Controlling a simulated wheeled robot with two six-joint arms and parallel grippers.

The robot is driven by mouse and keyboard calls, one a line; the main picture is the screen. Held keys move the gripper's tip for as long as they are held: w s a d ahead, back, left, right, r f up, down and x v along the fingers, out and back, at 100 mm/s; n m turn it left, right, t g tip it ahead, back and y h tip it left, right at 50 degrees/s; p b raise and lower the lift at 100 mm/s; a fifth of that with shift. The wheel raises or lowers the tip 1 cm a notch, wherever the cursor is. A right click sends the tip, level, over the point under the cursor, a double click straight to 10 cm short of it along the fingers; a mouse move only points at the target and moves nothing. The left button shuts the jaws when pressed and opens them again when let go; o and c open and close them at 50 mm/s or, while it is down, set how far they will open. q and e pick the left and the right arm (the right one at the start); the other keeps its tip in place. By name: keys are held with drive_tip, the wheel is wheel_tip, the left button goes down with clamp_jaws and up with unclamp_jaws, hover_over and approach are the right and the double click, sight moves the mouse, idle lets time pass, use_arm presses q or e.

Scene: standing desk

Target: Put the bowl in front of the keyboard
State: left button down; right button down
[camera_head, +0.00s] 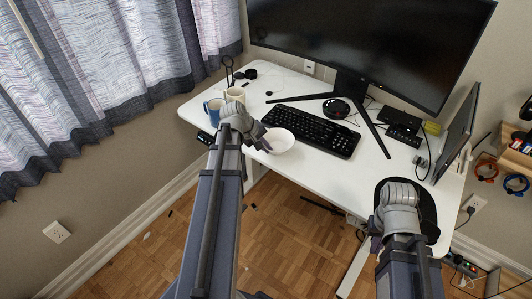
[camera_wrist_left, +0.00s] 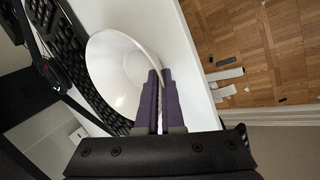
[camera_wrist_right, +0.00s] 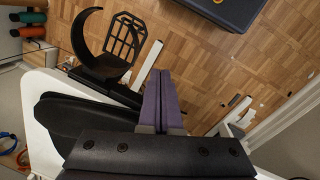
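The white bowl (camera_head: 281,141) is at the front edge of the white desk, beside the near left part of the black keyboard (camera_head: 312,131). In the left wrist view the bowl (camera_wrist_left: 118,72) shows its open inside, with the keyboard (camera_wrist_left: 62,60) close beside it. My left gripper (camera_head: 264,143) is at the bowl's left side. Its purple fingers (camera_wrist_left: 158,85) are closed together on the bowl's rim, one on each side. My right gripper (camera_wrist_right: 160,78) is shut and empty, near the desk's right front corner; in the head view its fingers are mostly hidden by my arm.
A blue mug (camera_head: 214,110) and a cream mug (camera_head: 235,95) stand on the left, close to my left wrist. The monitor (camera_head: 375,45) stands behind the keyboard. A black pad (camera_head: 427,208) lies under my right wrist. Bare desk (camera_head: 340,172) lies between the keyboard and front edge.

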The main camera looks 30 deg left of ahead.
use_arm(q)
drive_tip(key=shift+f, duration=0.1)
drive_tip(key=shift+f, duration=0.1)
drive_tip(key=c, duration=1.5)
unclamp_jaws()
drive_tip(key=shift+f, duration=0.1)
drive_tip(key=shift+o, duration=0.9)
drive_tip(key=shift+s+r+p, duration=0.1)
drive_tip(key=shift+r+p, duration=0.45)
drive_tip(key=shift+r, duration=0.1)
drive_tip(key=p+v, duration=0.9)
drive_tip(key=v, duration=0.2)
drive_tip(key=shift+p, duration=0.35)
drive_tip(key=shift+s+a, duration=0.1)
